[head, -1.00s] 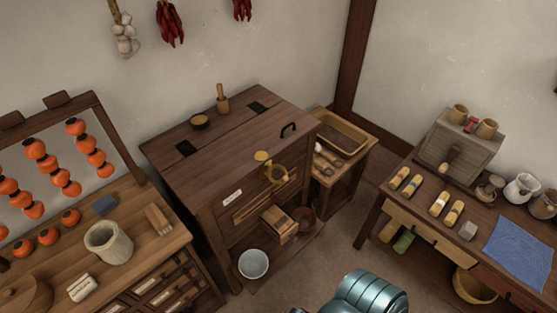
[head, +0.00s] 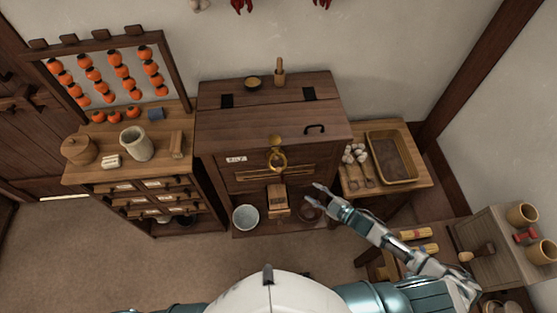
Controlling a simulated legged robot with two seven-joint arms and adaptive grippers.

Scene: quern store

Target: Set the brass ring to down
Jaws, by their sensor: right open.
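The brass ring (head: 277,160) is on the upper front of the dark wooden chest (head: 240,126), just below a round brass piece (head: 276,140). It shows as a small loop in front of the face; its exact tilt is hard to tell. My right gripper (head: 313,192) is open and empty, its fingers pointing left toward the chest front. It appears to the right of and below the ring, apart from it. My left gripper is not in view.
A wooden box (head: 278,202), a pale bowl (head: 245,217) and a dark bowl (head: 311,209) sit low at the chest's front. A side table with a tray (head: 417,170) stands right of the chest. A drawer cabinet (head: 185,165) stands left. The floor before the cabinet is clear.

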